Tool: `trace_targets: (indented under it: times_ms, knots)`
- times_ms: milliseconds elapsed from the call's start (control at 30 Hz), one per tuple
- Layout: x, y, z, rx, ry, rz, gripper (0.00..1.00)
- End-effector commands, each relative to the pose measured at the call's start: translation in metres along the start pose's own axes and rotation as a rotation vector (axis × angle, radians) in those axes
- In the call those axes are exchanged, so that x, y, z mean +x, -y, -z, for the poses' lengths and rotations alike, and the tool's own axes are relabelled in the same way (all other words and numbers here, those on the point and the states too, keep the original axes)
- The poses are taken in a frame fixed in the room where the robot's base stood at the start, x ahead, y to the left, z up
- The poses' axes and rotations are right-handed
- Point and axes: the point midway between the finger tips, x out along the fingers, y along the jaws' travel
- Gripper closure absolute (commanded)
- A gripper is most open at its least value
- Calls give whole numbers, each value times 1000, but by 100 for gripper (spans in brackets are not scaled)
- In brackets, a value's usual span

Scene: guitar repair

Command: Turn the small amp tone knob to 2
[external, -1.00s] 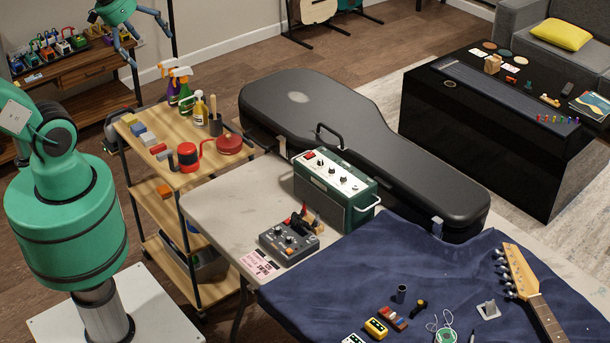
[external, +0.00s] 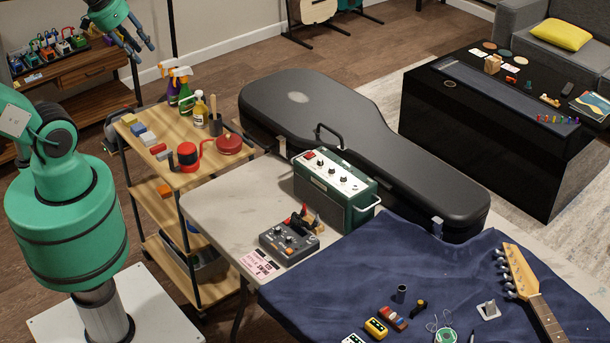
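The small green amp (external: 362,212) stands upright on the pale worktable in the external view. Its white top panel (external: 338,173) carries a red part and several small dark knobs in a row. The labels and numbers are too small to read, so I cannot tell which knob is the tone knob or where it points. My gripper (external: 143,48) is high at the top left, far from the amp and in front of the back wall. Its fingers stand apart with nothing seen between them.
A large black guitar case (external: 365,150) lies right behind the amp. A grey pedal (external: 288,242) with small tools stands in front of it. A wooden cart (external: 150,183) with spray bottles stands left. A blue cloth (external: 400,260) with small parts and a guitar neck (external: 533,285) lies right.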

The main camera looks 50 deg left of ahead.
Motion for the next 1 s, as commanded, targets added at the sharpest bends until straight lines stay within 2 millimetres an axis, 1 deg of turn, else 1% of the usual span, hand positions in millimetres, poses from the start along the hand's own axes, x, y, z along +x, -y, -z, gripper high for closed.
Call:
trace_targets:
  times_ms: [167,267,467,600,767,1000]
  knots:
    - [0,-5,17,35,16,-8,67]
    - [1,-10,34,71,31,-15,67]
    - [9,-26,75,164,67,-35,67]
    - [18,-40,105,233,92,-50,67]
    - [32,-58,137,314,120,-68,67]
    - [59,-89,181,432,161,-95,67]
